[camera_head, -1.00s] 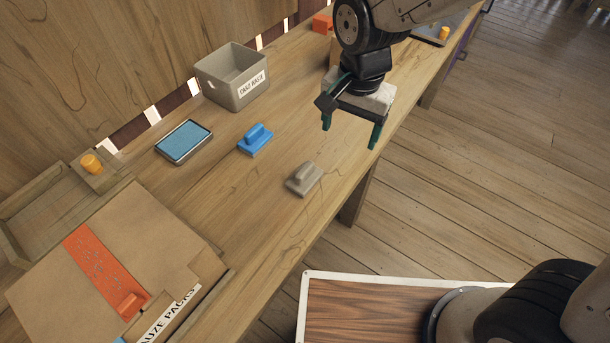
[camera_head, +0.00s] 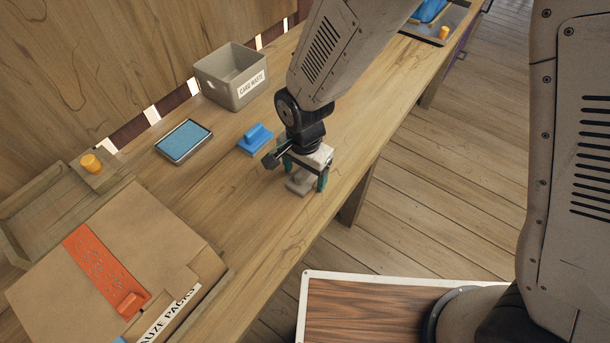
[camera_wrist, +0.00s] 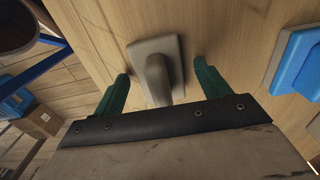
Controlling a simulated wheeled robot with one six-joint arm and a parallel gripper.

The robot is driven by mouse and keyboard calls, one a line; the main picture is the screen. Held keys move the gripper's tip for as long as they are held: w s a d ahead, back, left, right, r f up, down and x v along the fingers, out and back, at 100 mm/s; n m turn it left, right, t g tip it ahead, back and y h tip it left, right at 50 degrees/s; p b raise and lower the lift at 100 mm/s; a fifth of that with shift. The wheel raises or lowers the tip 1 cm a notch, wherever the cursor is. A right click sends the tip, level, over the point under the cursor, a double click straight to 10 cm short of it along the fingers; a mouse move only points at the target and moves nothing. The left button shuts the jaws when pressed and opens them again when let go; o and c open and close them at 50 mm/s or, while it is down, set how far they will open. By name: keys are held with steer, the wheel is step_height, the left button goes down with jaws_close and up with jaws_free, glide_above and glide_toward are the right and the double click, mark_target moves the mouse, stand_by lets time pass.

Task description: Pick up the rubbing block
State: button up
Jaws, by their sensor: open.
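The rubbing block, which I take to be the grey block with a raised handle (camera_head: 300,183), lies on the wooden bench. My gripper (camera_head: 306,185) is over it, pointing down, with its green fingers open on either side. In the wrist view the grey block (camera_wrist: 157,72) sits between the two open fingers of my gripper (camera_wrist: 160,88), with a gap on each side. The gripper's body hides part of the block in the head view. A similar blue block with a handle (camera_head: 255,139) lies just behind and left; it also shows at the right of the wrist view (camera_wrist: 297,62).
A cardboard box with an orange strip (camera_head: 150,235) and a wooden tray (camera_head: 45,205) are at the left. The bench's front edge is close by.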

mark_target(304, 173)
steer(key=shift+f, duration=0.1)
steer(key=shift+c, duration=0.2)
steer(key=c, duration=1)
steer(key=shift+r, duration=0.55)
steer(key=r, duration=0.1)
steer(key=s+r, duration=0.1)
steer(key=shift+s+r, duration=0.15)
steer(key=shift+r, duration=0.2)
steer(key=s, duration=0.5)
steer(key=s+r, duration=0.1)
steer(key=s, duration=0.8)
steer(key=shift+s+d+r, duration=0.15)
steer(key=shift+s+d, duration=0.15)
steer(key=shift+s, duration=0.1)
